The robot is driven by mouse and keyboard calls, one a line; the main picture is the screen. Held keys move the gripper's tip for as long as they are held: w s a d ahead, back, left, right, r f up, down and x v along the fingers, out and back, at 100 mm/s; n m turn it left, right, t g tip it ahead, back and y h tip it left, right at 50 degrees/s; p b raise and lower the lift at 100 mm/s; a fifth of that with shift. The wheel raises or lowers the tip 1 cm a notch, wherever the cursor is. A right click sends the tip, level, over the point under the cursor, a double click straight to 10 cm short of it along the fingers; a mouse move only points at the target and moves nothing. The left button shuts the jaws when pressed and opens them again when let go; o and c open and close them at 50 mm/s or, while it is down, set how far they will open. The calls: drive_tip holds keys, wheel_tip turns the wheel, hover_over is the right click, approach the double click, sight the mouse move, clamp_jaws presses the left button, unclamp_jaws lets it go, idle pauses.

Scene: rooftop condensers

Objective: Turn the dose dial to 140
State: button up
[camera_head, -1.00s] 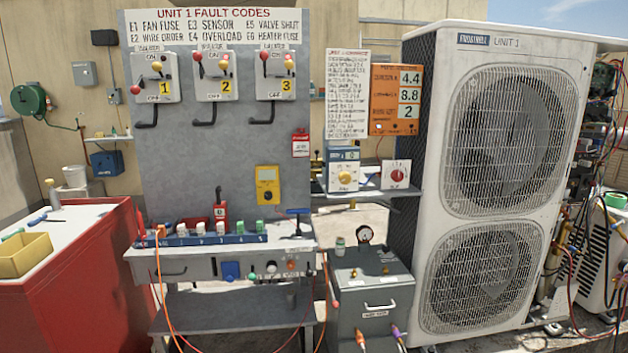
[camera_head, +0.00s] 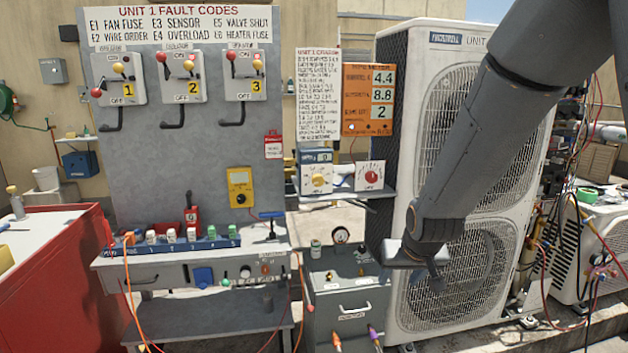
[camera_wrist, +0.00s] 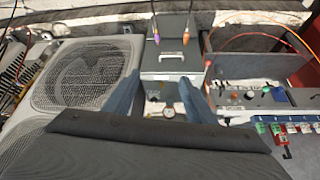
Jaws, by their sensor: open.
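A small box with a blue top and a display carries a yellow dial (camera_head: 317,180) on its white face, on the shelf left of the big condenser. A white box with a red dial (camera_head: 371,176) stands just right of it. I cannot read the markings on either dial, nor tell which is the dose dial. My gripper (camera_head: 408,256) is in front of the condenser, below and right of both dials, touching neither. In the wrist view its two fingers (camera_wrist: 160,80) are spread apart with nothing between them. Neither dial is clear in the wrist view.
A grey metal cabinet (camera_head: 345,308) with a gauge (camera_head: 341,236) on top stands below the shelf. The condenser (camera_head: 412,130) stands close behind my arm. A workbench (camera_head: 170,268) with a switch panel is at left. An orange readout board (camera_head: 368,99) hangs above the dials.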

drive_tip(key=w+a+r+n+t+y+p, duration=0.1)
drive_tip(key=w+a+r+t, duration=0.3)
drive_tip(key=w, duration=0.5)
drive_tip(key=w+a+r+t+y+p, duration=0.1)
drive_tip(key=w+a+t, duration=0.1)
drive_tip(key=w+a, duration=0.55)
drive_tip(key=t+y+p, duration=0.2)
drive_tip(key=t, duration=0.3)
approach(319, 182)
drive_tip(key=w, duration=0.1)
drive_tip(key=shift+n, duration=0.4)
drive_tip(key=shift+p+x, duration=0.85)
drive_tip(key=shift+x, duration=3)
drive_tip(key=shift+a+r, duration=0.1)
drive_tip(key=shift+a, duration=0.1)
drive_tip(key=c, duration=1)
drive_tip(key=shift+c, duration=0.2)
